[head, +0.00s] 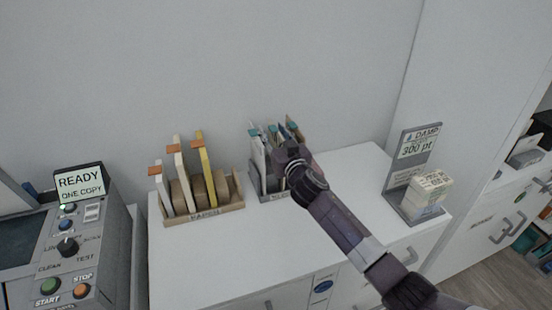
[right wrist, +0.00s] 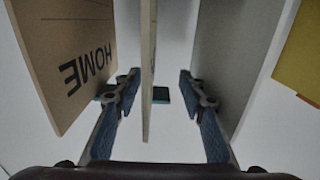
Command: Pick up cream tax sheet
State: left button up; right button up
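My right gripper (head: 290,157) is over the right-hand file rack (head: 264,190), which holds several upright sheets with teal tabs. In the right wrist view, the gripper (right wrist: 160,80) is open, with one finger on each side of a thin cream or tan sheet (right wrist: 148,60) seen edge-on. Neither finger appears to touch it. No label on it can be read, so I cannot tell if it is the tax sheet. A tan board marked HOME (right wrist: 72,60) stands to the left and a grey sheet (right wrist: 232,50) to the right. My left gripper is not in view.
The left file rack (head: 205,214) holds several sheets with orange tabs. A grey stand (head: 408,165) with a DAMP label and a cream block (head: 429,187) are at the right. A control panel (head: 75,255) is at the left. The white desk's front (head: 270,255) is clear.

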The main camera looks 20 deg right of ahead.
grip_shut()
jog(key=shift+r, duration=0.1)
dwell(0.3)
